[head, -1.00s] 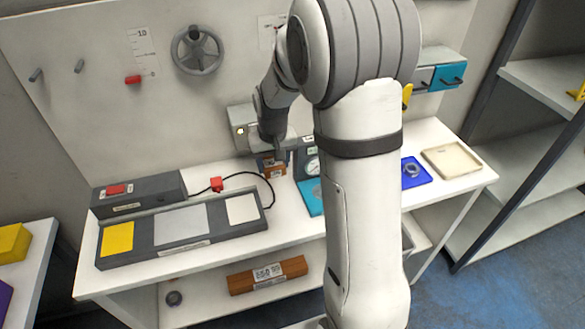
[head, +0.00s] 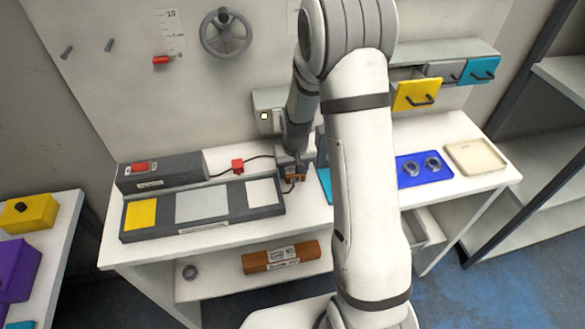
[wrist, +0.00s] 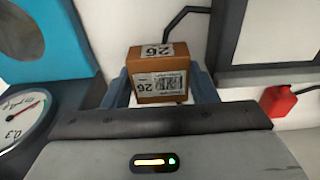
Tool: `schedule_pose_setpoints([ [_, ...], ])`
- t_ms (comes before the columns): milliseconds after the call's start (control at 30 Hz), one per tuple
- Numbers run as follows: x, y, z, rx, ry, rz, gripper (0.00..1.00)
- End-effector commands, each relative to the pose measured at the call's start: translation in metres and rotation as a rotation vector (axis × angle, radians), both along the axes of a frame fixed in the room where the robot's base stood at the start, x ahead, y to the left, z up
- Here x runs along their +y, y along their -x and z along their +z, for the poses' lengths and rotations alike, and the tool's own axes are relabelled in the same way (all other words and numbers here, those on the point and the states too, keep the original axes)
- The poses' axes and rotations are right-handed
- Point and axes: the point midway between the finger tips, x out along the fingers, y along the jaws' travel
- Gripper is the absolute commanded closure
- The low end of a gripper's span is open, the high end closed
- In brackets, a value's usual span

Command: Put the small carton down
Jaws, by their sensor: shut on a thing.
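The small carton (wrist: 160,82) is brown with white printed labels, one with a barcode and the number 26. In the wrist view it sits between the two fingers of my gripper (wrist: 161,88), which is shut on it. In the head view my gripper (head: 293,174) points down over the white bench, and the carton (head: 295,178) shows small and partly hidden under it. It is close to the bench top; I cannot tell whether it touches it.
A dark tray with yellow, grey and white pads (head: 129,230) lies left of the gripper. A red plug (wrist: 277,101) on a black cable and a dial gauge (wrist: 22,118) are near. A blue mat (head: 412,180) with two rings and a beige tray (head: 450,149) lie right.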

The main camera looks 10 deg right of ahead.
Motion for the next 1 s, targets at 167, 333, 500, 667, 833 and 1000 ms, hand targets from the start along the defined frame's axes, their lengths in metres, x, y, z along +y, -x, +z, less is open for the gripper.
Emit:
schedule_pose_setpoints([
  [167, 0.0, 0.0, -0.001, -0.001, 0.0, 0.001, 0.74],
  [333, 0.0, 0.0, -0.002, 0.0, 0.0, 0.001, 0.41],
  [500, 0.001, 0.0, -0.002, 0.0, 0.0, 0.001, 0.38],
  [667, 0.001, 0.0, 0.001, 0.0, 0.0, 0.002, 0.38],
  [833, 0.001, 0.001, 0.017, -0.005, 0.0, 0.002, 0.38],
  [1000, 0.001, 0.005, 0.051, -0.007, 0.0, 0.002, 0.38],
])
